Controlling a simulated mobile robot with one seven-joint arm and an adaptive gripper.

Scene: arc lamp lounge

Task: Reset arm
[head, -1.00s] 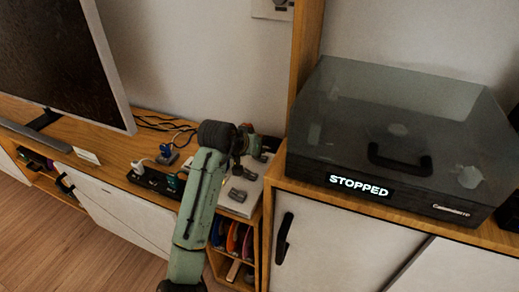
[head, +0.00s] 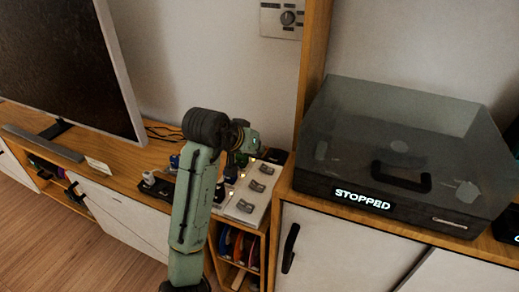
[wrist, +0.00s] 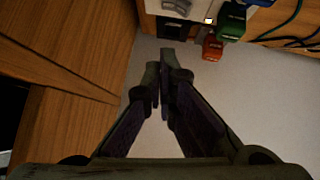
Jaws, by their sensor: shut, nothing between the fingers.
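My arm (head: 195,205) rises from the bottom of the head view, with its upper joint and wrist in front of the wooden console. In the wrist view my gripper (wrist: 160,72) has its two fingers brought together at the tips, with nothing between them. Pale wall lies behind the fingers there. The fingertips are not clear in the head view.
A record player (head: 400,150) with a closed smoky lid and "STOPPED" display stands on the cabinet at right. A white panel (head: 237,212) with grey switches is beside my wrist.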

